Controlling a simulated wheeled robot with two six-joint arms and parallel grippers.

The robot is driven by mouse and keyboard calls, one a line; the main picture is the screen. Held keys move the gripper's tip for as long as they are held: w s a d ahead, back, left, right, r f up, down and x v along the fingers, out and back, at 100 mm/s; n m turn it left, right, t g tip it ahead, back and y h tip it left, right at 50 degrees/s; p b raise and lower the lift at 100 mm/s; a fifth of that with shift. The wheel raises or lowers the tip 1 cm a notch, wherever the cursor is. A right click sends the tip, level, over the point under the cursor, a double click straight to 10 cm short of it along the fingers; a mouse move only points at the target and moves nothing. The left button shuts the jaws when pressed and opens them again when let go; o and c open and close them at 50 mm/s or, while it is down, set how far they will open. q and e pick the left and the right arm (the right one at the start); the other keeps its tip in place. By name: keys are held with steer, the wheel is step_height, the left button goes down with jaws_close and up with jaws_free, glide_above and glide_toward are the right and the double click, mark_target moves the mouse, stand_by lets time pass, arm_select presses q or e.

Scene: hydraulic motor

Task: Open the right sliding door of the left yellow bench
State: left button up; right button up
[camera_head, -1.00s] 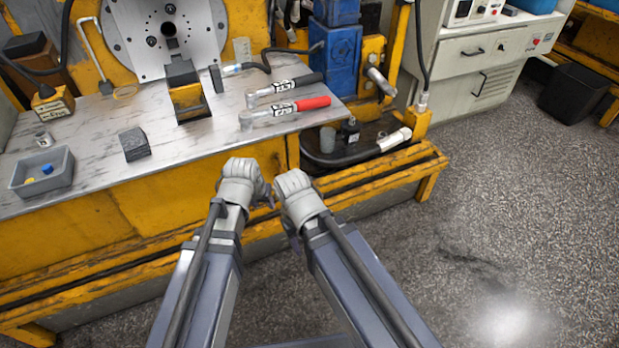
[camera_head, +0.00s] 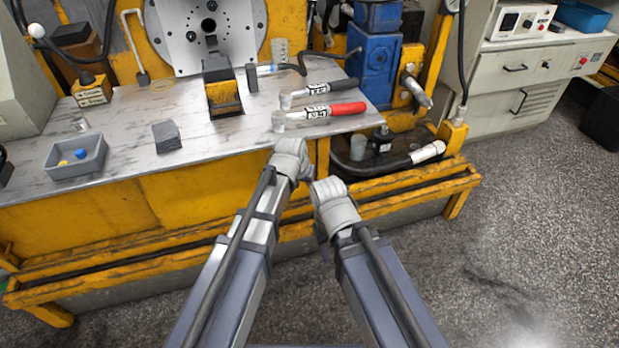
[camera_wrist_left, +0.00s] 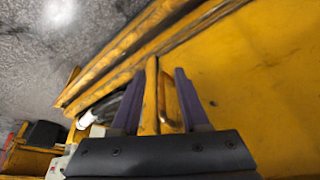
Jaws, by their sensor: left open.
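The left yellow bench (camera_head: 90,222) fills the middle and left of the head view, its front panels below a grey worktop. In the left wrist view a flat yellow door panel (camera_wrist_left: 258,75) lies on the right. A thin upright handle (camera_wrist_left: 168,98) shows at the panel's left edge. My left gripper (camera_wrist_left: 158,73) is open, with its two purple fingers on either side of the handle and yellow edge. I cannot tell whether they touch. In the head view its fingers are hidden behind the wrist. My right arm's wrist is beside it, and its fingers are mostly hidden.
The worktop (camera_head: 215,140) carries a grey bin (camera_head: 77,158), a dark block (camera_head: 167,136) and two torque wrenches, one with a red handle (camera_head: 333,110). A yellow lower rail (camera_head: 400,195) runs along the bench front. The floor (camera_head: 540,220) at the right is clear.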

arm_select(q)
steer(key=w, duration=0.1)
steer(key=w+d+f+b, duration=0.1)
steer(key=w, duration=0.1)
steer(key=w+f+b, duration=0.1)
steer(key=w, duration=0.1)
steer(key=shift+d+f, duration=0.1)
steer(key=shift+d, duration=0.15)
steer(key=shift+w+f+b, duration=0.2)
steer(key=shift+f+b, duration=0.15)
steer(key=shift+b, duration=0.1)
jaws_close()
stand_by(0.8)
